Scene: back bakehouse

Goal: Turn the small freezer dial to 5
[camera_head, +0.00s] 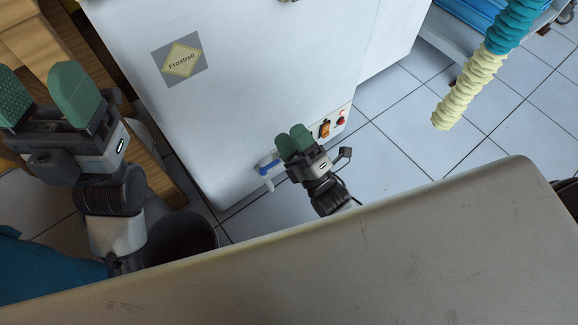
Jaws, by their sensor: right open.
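The freezer (240,95) is a white cabinet with a "Frostrell" label (180,60) on its face. A control strip at its lower right edge shows an orange switch (324,129) and a small round red part (340,121). I cannot make out a numbered dial or its setting; my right gripper covers part of the strip. My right gripper (295,143) is open, with its green fingertips close together, in front of the strip just left of the orange switch. Contact cannot be told. My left gripper (45,95) is open and empty at the far left, apart from the strip.
A blue and white piece (267,168) shows beside my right gripper at the freezer's lower edge. A dark round bin (190,238) stands at lower left, near wooden boards (60,40). A blue and cream ribbed hose (470,85) hangs at upper right. Tiled floor (430,150) is clear at right.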

